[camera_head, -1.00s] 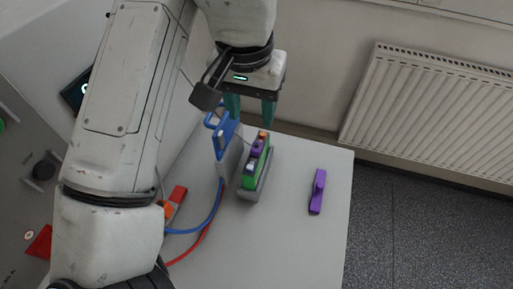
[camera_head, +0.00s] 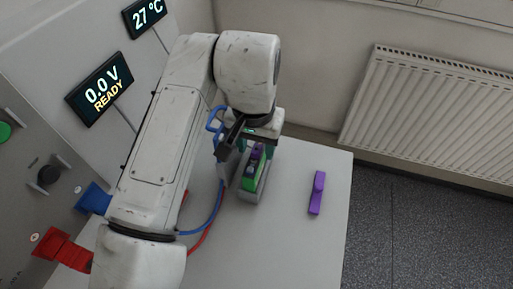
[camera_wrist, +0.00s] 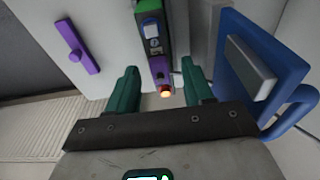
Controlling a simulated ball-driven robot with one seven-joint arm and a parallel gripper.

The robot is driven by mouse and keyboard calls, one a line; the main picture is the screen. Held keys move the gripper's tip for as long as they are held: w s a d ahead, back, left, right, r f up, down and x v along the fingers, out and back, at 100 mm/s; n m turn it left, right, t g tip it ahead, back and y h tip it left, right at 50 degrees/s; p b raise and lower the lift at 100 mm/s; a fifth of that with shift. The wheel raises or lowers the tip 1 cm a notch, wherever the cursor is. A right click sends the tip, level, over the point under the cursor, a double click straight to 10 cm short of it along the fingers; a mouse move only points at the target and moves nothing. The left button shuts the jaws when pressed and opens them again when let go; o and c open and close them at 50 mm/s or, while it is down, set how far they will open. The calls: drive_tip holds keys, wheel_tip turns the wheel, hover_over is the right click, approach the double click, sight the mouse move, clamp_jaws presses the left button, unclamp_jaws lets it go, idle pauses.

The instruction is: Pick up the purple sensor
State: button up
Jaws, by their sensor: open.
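A purple bar-shaped piece (camera_head: 317,193) with a raised knob lies on the table's right side; it also shows at the upper left of the wrist view (camera_wrist: 76,47). A green block (camera_head: 249,183) stands in a grey base, with a purple part (camera_head: 257,152) on top. In the wrist view this purple part (camera_wrist: 158,66) and its glowing orange tip (camera_wrist: 165,91) lie between the green fingers of my gripper (camera_wrist: 160,72). My gripper (camera_head: 259,144) is open above the far end of the green block. Contact with the fingers cannot be told.
Blue (camera_head: 212,212) and red cables curve over the table. A panel with lit displays (camera_head: 101,91) is at left, a radiator (camera_head: 425,115) at right. The table's front right (camera_head: 300,240) is clear.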

drive_tip(key=shift+c, duration=0.3)
clamp_jaws()
drive_tip(key=shift+r, duration=0.15)
